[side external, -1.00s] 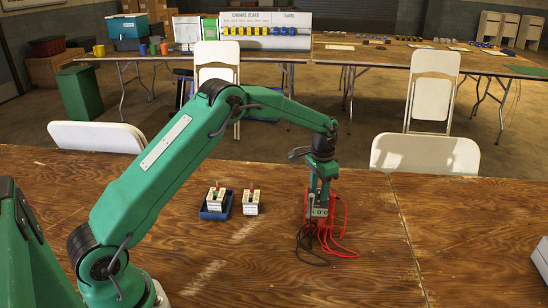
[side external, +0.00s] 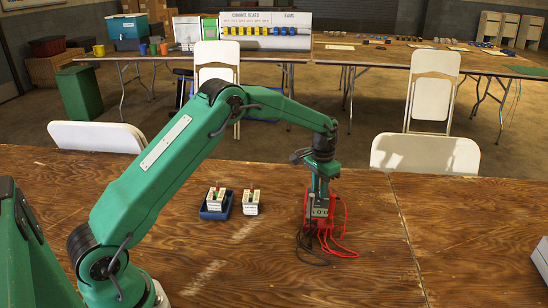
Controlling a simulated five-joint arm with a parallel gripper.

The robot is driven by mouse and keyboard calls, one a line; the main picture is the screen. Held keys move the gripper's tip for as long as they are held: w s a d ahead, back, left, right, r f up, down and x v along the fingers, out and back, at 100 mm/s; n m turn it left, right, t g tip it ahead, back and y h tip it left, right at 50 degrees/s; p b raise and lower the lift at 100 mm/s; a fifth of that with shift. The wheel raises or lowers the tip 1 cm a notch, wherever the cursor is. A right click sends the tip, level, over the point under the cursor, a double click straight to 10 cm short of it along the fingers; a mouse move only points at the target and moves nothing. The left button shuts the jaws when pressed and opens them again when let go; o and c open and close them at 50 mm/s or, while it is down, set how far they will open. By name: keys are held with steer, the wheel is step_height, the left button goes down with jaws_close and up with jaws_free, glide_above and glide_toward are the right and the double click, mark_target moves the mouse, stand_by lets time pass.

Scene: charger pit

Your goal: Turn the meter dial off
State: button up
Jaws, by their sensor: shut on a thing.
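The meter (side external: 307,203) stands on the wooden table with red leads (side external: 342,246) and dark leads trailing around its foot. Only a red edge of it shows; its dial is hidden behind my gripper. My gripper (side external: 319,212) points straight down at the meter, its jaws shut on what seems to be the dial. The dial's setting cannot be read from here.
A blue tray (side external: 213,214) holding a small white block with a red top stands to the left. A similar white block (side external: 250,203) stands beside it. A grey box (side external: 541,259) sits at the right edge. The table's front middle is clear.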

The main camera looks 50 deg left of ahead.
steer(key=n, duration=1)
jaws_close()
steer(key=o, duration=1)
jaws_free()
steer(key=shift+r, duration=0.15)
steer(key=shift+r, duration=3.8)
